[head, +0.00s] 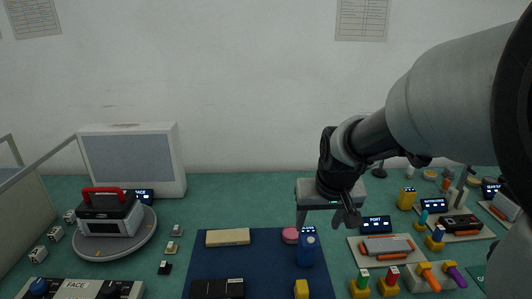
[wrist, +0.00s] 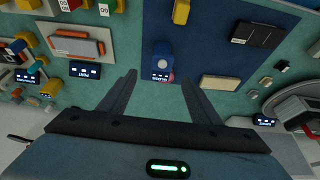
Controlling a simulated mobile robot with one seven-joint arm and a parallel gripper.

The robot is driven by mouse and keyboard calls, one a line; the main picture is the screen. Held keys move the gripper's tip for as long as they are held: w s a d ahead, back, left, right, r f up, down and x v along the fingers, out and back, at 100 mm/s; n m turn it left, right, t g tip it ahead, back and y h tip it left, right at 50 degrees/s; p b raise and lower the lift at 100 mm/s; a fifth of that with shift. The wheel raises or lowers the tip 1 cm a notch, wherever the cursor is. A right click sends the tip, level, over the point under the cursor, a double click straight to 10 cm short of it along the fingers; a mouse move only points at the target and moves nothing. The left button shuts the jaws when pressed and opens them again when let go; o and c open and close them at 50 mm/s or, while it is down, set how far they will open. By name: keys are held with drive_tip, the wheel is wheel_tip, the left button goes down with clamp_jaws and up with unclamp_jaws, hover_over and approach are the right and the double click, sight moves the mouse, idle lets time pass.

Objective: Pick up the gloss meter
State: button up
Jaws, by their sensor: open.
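The gloss meter (head: 306,250) is a small blue device with a lit display, standing on the dark blue mat (head: 262,270) near its right side. My gripper (head: 325,222) is open and empty, pointing down above the table, behind the meter in the head view. In the wrist view the two fingers of my gripper (wrist: 158,80) are spread wide, one to each side of the meter's line. Neither finger visibly touches it.
A pink round piece (head: 290,235) sits close beside the meter. A tan block (head: 228,237), a black box (head: 218,289) and a yellow block (head: 301,288) are also on the mat. A port tray (head: 386,248) stands to the right, a turntable (head: 140,240) to the left.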

sight(312, 238)
drive_tip(key=b+x, duration=0.2)
drive_tip(key=x, duration=1)
drive_tip(key=shift+f+b, duration=0.2)
drive_tip(key=shift+b, duration=0.15)
drive_tip(key=x, duration=0.1)
drive_tip(key=b+x, duration=0.1)
drive_tip(key=x, duration=0.3)
drive_tip(key=shift+s+a+f, duration=0.15)
drive_tip(key=shift+a, duration=0.1)
drive_tip(key=c, duration=1.2)
